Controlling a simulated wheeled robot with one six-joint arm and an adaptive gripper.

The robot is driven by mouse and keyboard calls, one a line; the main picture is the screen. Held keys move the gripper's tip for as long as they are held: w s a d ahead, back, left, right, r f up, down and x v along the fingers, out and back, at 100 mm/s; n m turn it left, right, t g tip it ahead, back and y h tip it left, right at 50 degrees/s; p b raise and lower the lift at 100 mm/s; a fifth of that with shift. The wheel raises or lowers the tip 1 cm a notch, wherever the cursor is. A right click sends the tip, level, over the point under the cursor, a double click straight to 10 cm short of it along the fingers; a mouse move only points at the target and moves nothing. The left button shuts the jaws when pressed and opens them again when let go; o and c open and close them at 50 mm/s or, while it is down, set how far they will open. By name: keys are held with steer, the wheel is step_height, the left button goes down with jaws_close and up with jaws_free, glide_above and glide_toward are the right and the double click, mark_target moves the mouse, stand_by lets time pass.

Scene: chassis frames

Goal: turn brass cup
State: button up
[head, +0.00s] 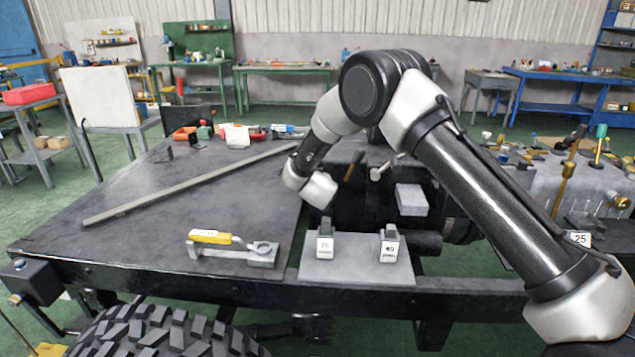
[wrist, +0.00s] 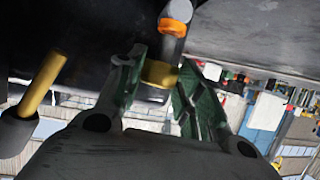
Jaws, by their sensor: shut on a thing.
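In the wrist view, my gripper (wrist: 162,62) has its two green-padded fingers closed on a short brass cup (wrist: 158,73). The cup sits between the fingertips, below an orange ring (wrist: 175,28) and a grey cylinder (wrist: 173,47). Parts of the cup are hidden by the fingers. In the head view, my arm bends down over the dark frame behind the table, and the fingers and the held cup are hidden there.
A second brass rod (wrist: 43,82) with a dark sleeve stands left of my gripper in the wrist view. In the head view, a long bar (head: 190,185), a yellow-handled tool (head: 212,237) and two labelled blocks (head: 325,243) lie on the bench. Dark surfaces close in above my fingers.

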steer(key=shift+w+a+m+g+h, duration=0.1)
steer(key=shift+a+m+g+h, duration=0.35)
steer(key=shift+m+h, duration=1.2)
steer(key=shift+w+a+m+g+h, duration=0.15)
steer(key=shift+m+g+h, duration=0.55)
steer(key=shift+m+h, duration=0.95)
steer(key=shift+w+a+m+g+h, duration=0.1)
steer(key=shift+a+m+g+h, duration=0.4)
steer(key=shift+m+h, duration=1.1)
steer(key=shift+d+h, duration=0.1)
steer(key=shift+h, duration=0.3)
steer(key=shift+r, duration=0.1)
steer(key=o, duration=1)
steer(key=shift+g, duration=0.25)
steer(key=shift+o, duration=0.2)
steer(key=shift+s+n+y, duration=0.1)
steer(key=shift+n+y, duration=0.2)
